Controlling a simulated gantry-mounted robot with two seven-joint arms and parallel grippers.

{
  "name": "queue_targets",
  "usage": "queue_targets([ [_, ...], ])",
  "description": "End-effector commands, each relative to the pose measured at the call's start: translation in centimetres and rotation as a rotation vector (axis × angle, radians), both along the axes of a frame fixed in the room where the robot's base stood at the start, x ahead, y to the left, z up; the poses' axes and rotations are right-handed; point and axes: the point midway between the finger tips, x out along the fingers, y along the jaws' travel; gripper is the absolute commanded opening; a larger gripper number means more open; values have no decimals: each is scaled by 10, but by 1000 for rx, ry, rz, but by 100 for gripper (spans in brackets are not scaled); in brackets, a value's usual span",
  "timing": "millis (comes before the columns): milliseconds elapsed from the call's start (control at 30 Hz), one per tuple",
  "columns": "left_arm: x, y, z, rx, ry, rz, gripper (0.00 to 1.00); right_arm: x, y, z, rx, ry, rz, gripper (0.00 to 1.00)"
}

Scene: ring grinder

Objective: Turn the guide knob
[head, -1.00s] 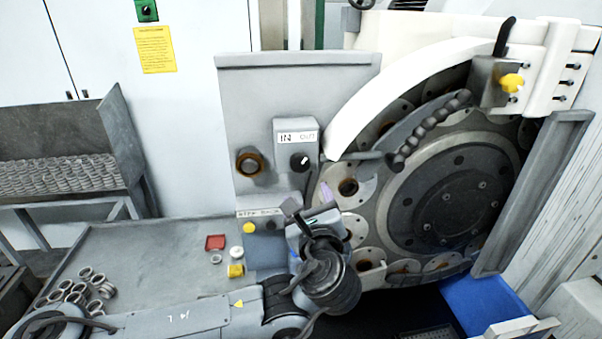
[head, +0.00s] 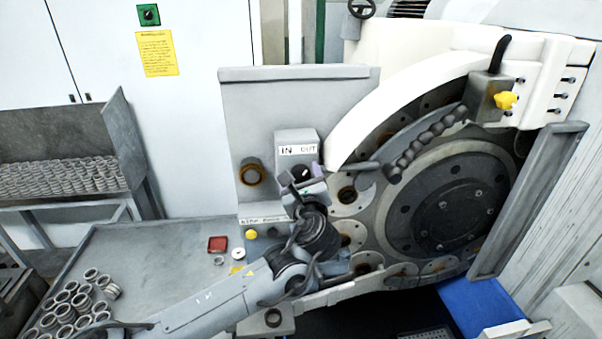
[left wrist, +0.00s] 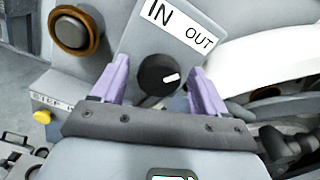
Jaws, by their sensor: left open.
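The guide knob (left wrist: 158,76) is a round black knob with a white pointer mark, on a grey box under an "IN OUT" label. In the left wrist view its mark points right, toward the OUT side. In the head view the knob (head: 302,171) is partly hidden by my left gripper (head: 302,180). My left gripper (left wrist: 158,88) is open, with one purple finger to the left of the knob and the other to its right. A gap shows on both sides; I cannot tell how far the fingertips are from the panel. My right gripper is out of view.
An orange-ringed button (head: 251,171) is left of the knob box. A yellow button (head: 251,234) sits below. The white curved guard (head: 400,100) and large grinder wheel (head: 450,205) stand close on the right. Metal rings (head: 75,305) lie on the table.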

Motion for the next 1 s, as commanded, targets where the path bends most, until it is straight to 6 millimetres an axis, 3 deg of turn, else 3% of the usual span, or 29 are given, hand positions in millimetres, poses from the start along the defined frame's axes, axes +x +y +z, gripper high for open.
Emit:
queue_targets([
  [333,3,0,0,-1,1,0,73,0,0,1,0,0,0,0],
  [700,2,0,0,-1,0,0,20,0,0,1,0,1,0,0],
  [1000,3,1,-2,-41,-7,0,20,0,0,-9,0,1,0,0],
])
